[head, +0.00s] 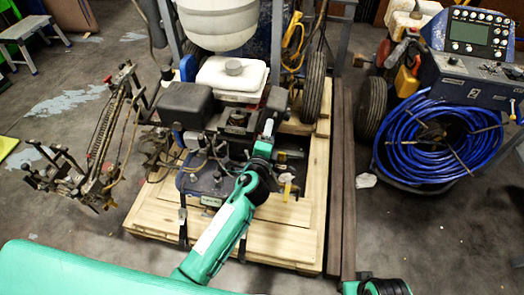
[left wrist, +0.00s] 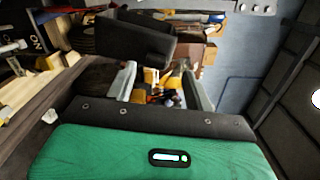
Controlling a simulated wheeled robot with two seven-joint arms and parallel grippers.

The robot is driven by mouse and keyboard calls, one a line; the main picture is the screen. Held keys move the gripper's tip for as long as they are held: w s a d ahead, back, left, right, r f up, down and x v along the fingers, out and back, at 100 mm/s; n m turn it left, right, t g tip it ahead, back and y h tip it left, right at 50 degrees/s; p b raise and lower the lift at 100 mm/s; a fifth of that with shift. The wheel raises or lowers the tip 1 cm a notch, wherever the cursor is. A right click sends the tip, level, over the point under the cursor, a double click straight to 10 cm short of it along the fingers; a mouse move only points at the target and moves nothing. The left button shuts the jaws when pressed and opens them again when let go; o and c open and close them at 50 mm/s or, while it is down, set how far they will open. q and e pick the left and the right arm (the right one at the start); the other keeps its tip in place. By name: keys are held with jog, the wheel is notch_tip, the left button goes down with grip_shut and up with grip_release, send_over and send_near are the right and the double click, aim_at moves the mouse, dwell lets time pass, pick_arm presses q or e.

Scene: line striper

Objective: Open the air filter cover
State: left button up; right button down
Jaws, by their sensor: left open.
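The engine's black, boxy air filter cover (head: 185,103) sits on the left side of the engine, beside the white fuel tank (head: 232,77); it looks shut in place. My left gripper (head: 268,128) is over the right part of the engine, to the right of the cover and apart from it. In the left wrist view its two grey fingers (left wrist: 160,88) are spread, with nothing held between them. A dark box shape (left wrist: 130,38) shows beyond the fingers; I cannot tell whether it is the cover. My right gripper is not in view.
The line striper stands on a wooden pallet (head: 285,240), with a black wheel (head: 314,87) right of the engine. Long dark beams (head: 342,180) lie beside the pallet. A machine with coiled blue hose (head: 437,137) stands at right. A metal frame (head: 100,150) stands at left.

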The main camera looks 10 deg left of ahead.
pick_arm(q)
jog(key=s, duration=0.8)
jog(key=shift+a, duration=0.1)
